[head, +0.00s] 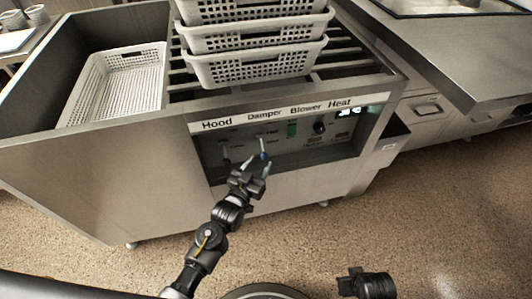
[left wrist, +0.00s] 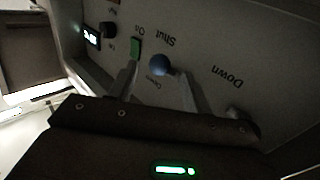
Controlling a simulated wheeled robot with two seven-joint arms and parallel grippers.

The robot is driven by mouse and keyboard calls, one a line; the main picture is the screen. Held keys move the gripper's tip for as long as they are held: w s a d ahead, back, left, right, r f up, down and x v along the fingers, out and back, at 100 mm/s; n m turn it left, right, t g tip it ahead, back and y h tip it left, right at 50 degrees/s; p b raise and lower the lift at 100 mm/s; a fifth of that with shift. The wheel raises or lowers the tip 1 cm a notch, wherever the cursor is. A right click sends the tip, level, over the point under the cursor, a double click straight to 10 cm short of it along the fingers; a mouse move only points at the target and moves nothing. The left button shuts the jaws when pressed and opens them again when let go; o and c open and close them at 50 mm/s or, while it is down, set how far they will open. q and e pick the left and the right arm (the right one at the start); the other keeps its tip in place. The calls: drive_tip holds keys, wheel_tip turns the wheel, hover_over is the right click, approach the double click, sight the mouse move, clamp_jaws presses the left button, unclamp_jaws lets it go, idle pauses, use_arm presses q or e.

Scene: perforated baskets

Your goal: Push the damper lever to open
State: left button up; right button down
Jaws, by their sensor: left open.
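The damper lever (head: 263,156) has a blue ball knob and sits on the control panel under the word Damper. In the left wrist view the round blue knob (left wrist: 160,65) shows beside the words Shut and Down. My left gripper (head: 258,167) is open at the panel, its light fingers on either side of the knob. In the left wrist view the left gripper (left wrist: 158,85) has one finger to each side of the knob. Whether a finger touches the knob I cannot tell. A dark end of my right arm (head: 368,284) shows low in the head view; its fingers cannot be made out.
The panel also carries a hood lever (head: 226,162), a green switch (head: 292,129), a dark knob (head: 319,127) and a lit display (head: 350,113). Stacked perforated baskets (head: 255,66) stand on the slatted top above. Another basket (head: 118,85) lies at left. The floor in front is clear.

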sight(262, 159)
use_arm(q)
drive_tip(key=x, duration=0.4)
drive_tip(key=shift+w+d+b, duration=0.1)
drive_tip(key=shift+w+b, duration=0.2)
drive_tip(key=shift+x, duration=0.75)
use_arm(e)
drive_tip(key=shift+w+r, duration=0.1)
drive_tip(key=shift+r, duration=0.9)
use_arm(q)
clamp_jaws()
use_arm(e)
drive_tip(key=shift+f, duration=0.1)
